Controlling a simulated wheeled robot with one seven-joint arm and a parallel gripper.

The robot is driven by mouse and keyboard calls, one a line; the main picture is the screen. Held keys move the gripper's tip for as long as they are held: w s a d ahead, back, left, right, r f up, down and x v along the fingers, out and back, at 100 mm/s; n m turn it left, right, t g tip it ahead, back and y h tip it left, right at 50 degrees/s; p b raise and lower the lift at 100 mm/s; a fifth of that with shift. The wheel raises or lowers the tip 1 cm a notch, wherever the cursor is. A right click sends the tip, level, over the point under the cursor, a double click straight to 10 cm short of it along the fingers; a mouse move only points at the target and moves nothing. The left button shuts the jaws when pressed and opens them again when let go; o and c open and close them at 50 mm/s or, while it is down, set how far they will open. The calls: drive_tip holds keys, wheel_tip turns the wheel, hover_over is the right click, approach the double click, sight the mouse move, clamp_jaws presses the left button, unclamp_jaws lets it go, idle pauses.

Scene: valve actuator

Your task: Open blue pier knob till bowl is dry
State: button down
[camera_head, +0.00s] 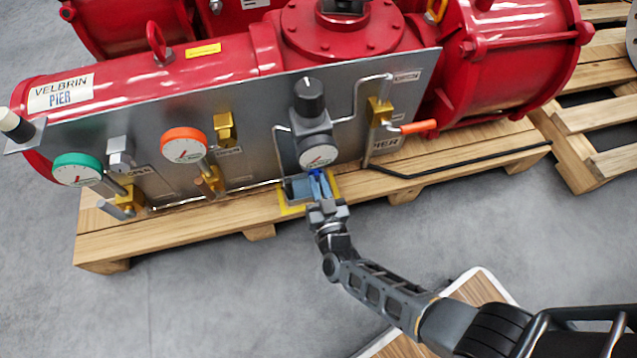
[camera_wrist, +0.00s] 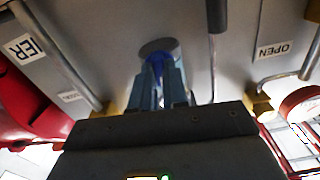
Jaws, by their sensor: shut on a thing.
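The blue knob (camera_head: 317,172) is at the bottom of the grey regulator unit (camera_head: 309,128) on the metal panel, just below its round white gauge (camera_head: 318,155). My gripper (camera_head: 320,186) reaches up from below and is shut on this knob. In the wrist view the blue knob (camera_wrist: 156,62) shows between the two bluish fingers of my gripper (camera_wrist: 158,85). A round grey underside (camera_wrist: 158,45) is just beyond the knob. The bowl's contents cannot be made out; the gripper and the unit hide that area.
The panel (camera_head: 262,118) carries a green gauge (camera_head: 77,169), an orange gauge (camera_head: 183,145), brass valves and thin pipes. An orange-handled lever (camera_head: 418,127) is at right. The red actuator (camera_head: 230,62) is behind, on a wooden pallet (camera_head: 215,220). Grey floor is free at lower left.

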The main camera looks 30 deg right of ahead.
drive_tip(key=c, duration=1.1)
unclamp_jaws()
drive_tip(key=shift+c, duration=0.2)
drive_tip(key=p+v, duration=0.1)
drive_tip(key=v, duration=0.6)
drive_tip(key=shift+s+p, duration=0.35)
drive_tip(key=shift+p, duration=0.05)
drive_tip(key=shift+a, duration=0.1)
